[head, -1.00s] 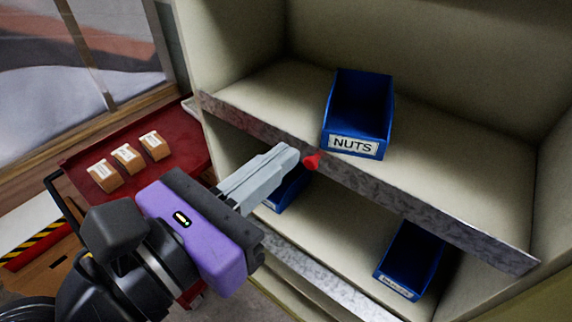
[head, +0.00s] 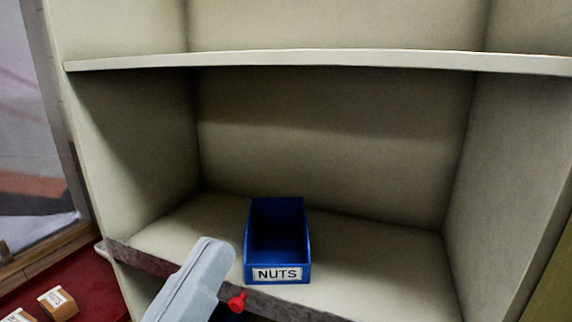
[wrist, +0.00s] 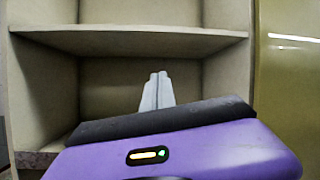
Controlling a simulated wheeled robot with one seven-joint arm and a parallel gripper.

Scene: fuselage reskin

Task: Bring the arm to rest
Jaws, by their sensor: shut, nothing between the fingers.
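My gripper (head: 207,268) shows at the bottom of the head view, its pale grey fingers together and nothing held. Its tips are in front of the shelf edge, left of the blue NUTS bin. In the wrist view my gripper's fingers (wrist: 158,78) are closed side by side and point at the shelf unit, with the purple gripper body below them. The rest of my arm is outside the head view.
The blue NUTS bin (head: 278,240) stands on the shelf (head: 400,265) close to my fingers. A red knob (head: 237,302) sits by the shelf's front edge. An upper shelf board (head: 320,62) crosses above. Small labelled boxes (head: 57,303) lie on the red surface at lower left.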

